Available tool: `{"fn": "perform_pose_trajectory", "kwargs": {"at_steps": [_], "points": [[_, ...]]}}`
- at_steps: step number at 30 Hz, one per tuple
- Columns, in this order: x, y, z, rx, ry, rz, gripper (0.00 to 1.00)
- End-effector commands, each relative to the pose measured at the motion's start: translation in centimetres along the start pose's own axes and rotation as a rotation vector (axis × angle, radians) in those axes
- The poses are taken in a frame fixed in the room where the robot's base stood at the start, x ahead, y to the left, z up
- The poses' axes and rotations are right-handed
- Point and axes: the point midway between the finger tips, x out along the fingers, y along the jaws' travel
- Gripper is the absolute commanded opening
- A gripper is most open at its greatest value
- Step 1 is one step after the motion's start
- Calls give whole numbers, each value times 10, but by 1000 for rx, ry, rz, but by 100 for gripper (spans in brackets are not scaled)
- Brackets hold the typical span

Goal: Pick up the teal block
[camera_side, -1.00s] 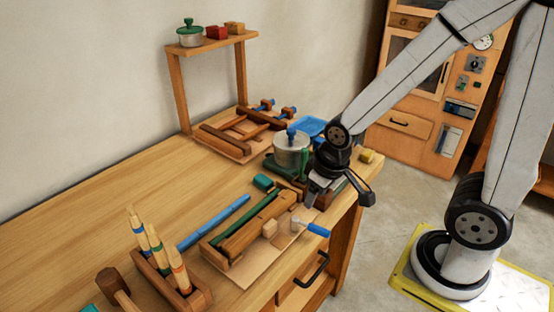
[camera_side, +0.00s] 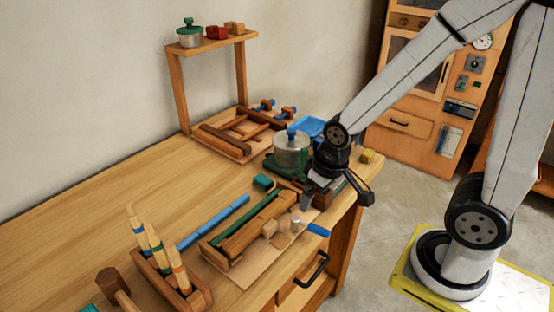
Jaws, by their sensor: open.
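A small teal block (camera_side: 263,182) lies on the wooden bench, just behind the far end of the green rod and wooden bar. Another teal piece (camera_side: 88,308) shows partly at the bottom left edge, cut off by the frame. My gripper (camera_side: 307,203) points down over the bench, to the right of the teal block near the gripper-side end of the wooden bar. It is open and apart from the block. Its fingertips are small here, and I cannot tell how high they are above the bench.
A blue rod (camera_side: 213,221) lies left of the wooden bar (camera_side: 255,228).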

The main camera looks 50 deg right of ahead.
Motion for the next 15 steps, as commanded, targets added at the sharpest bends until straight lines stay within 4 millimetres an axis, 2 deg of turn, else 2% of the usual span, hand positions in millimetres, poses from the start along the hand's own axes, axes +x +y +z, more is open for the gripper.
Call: {"fn": "perform_pose_trajectory", "kwargs": {"at_steps": [7, 15], "points": [[6, 5, -25, 134, -20, 5, 100], [25, 19, -84, 478, -67, 26, 100]]}}
